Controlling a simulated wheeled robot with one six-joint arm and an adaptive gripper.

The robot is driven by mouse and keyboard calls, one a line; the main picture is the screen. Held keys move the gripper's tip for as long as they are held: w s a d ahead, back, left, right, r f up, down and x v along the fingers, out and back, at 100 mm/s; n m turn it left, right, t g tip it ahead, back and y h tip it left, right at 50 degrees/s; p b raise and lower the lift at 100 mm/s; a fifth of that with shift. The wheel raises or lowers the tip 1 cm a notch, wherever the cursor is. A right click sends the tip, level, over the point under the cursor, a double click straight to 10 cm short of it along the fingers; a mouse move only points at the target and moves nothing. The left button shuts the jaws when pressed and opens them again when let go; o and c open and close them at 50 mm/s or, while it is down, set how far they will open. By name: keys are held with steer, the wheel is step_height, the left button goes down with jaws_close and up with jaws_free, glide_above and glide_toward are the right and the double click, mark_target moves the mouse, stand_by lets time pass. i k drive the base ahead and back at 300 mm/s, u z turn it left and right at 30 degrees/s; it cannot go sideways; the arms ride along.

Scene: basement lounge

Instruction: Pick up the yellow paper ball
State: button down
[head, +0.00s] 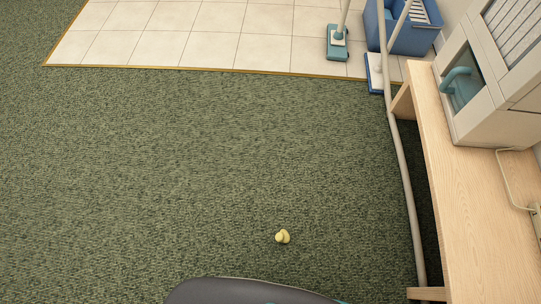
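A small yellow object (283,237), which looks like the yellow paper ball, lies on the green carpet in the lower middle of the head view. It is small in the picture, so its exact shape is hard to tell. It lies just beyond the dark rounded part at the bottom edge, with a strip of carpet between them. My gripper is not in view.
A wooden table (470,214) with a beige cabinet-like appliance (497,112) stands at the right. A long pole (402,170) leans beside it. A mop head (338,43) and a blue bucket (412,35) stand on white tiles (200,38) at the back. Carpet (190,160) is clear at left.

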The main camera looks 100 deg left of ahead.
mark_target(283, 236)
steer(key=u, duration=3)
steer(key=k, duration=0.65)
steer(key=u, duration=1.25)
